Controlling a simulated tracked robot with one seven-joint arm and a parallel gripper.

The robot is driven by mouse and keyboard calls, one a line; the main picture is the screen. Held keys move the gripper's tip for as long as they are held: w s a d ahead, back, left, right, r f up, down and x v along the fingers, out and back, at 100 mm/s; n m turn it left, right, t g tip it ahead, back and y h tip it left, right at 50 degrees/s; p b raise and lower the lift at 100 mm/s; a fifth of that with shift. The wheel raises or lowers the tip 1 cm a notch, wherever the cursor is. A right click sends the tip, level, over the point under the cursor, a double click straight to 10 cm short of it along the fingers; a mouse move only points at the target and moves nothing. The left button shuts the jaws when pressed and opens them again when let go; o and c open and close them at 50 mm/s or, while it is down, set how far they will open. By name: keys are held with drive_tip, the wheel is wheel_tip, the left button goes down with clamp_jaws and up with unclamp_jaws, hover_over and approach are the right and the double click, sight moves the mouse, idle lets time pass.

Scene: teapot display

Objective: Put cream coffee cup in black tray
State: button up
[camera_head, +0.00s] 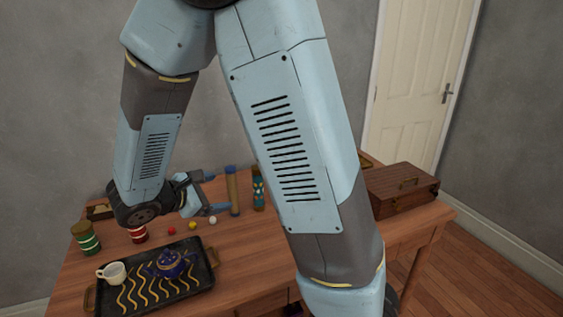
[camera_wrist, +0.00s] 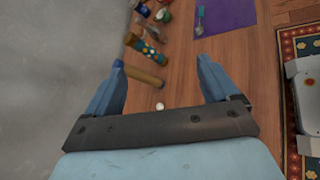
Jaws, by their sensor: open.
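The cream coffee cup (camera_head: 113,273) sits upright in the left part of the black tray (camera_head: 199,243), in the head view. The tray has wavy yellow lines and side handles, and a dark blue teapot (camera_head: 172,263) stands in it to the right of the cup. My gripper (camera_head: 212,193) is beyond the tray, to its upper right, apart from the cup. Its two blue fingers are spread with nothing held between them, as the wrist view (camera_wrist: 162,80) also shows. Cup and tray are out of the wrist view.
A brown cylinder with blue ends (camera_head: 233,191) is close to my gripper; it also shows in the wrist view (camera_wrist: 143,73). Small balls (camera_head: 193,225), a green jar (camera_head: 86,239), a red jar (camera_head: 138,233) and a patterned cylinder (camera_head: 258,190) are nearby. A wooden box (camera_head: 402,190) stands right.

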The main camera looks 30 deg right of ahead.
drive_tip(key=s+d+r+m+g+y, duration=0.5)
drive_tip(key=s+d+r+m, duration=0.2)
drive_tip(key=s+d+m, duration=0.25)
drive_tip(key=s+r+m+t+y, duration=0.4)
drive_tip(key=s+r+m+y, duration=0.2)
drive_tip(key=s+r+m, duration=0.1)
drive_tip(key=shift+s+d+r+t+y, duration=0.2)
drive_tip(key=shift+s+r+t+y, duration=0.1)
drive_tip(key=shift+s, duration=0.55)
